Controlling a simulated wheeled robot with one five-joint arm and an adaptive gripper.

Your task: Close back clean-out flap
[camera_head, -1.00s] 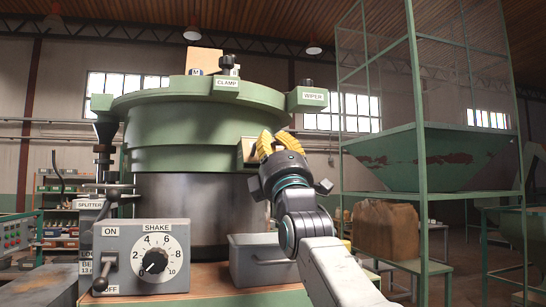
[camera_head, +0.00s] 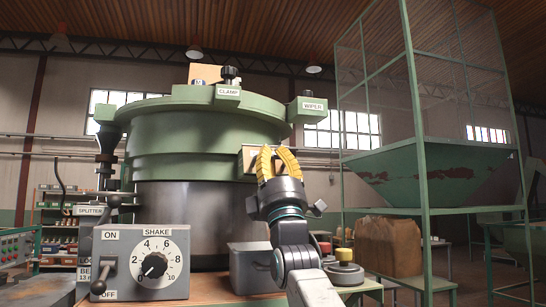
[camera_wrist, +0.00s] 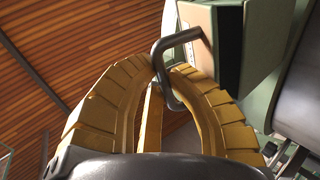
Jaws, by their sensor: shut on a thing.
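The green round sifter drum (camera_head: 195,140) stands on its bench. A small box-like outlet with a tan face (camera_head: 248,155) juts from its right side, partly hidden by my fingers; it appears to be the clean-out flap. My gripper (camera_head: 277,151) has yellow fingers pointing up beside it. In the wrist view a bent dark metal handle (camera_wrist: 163,50) reaches from the flap panel (camera_wrist: 198,42) down between my fingertips (camera_wrist: 163,72). My gripper is shut on this handle. The flap's hinge and how far it stands open cannot be told.
A grey control box (camera_head: 140,262) with a SHAKE dial and ON/OFF lever stands front left. A green frame with a hopper (camera_head: 435,165) stands at the right.

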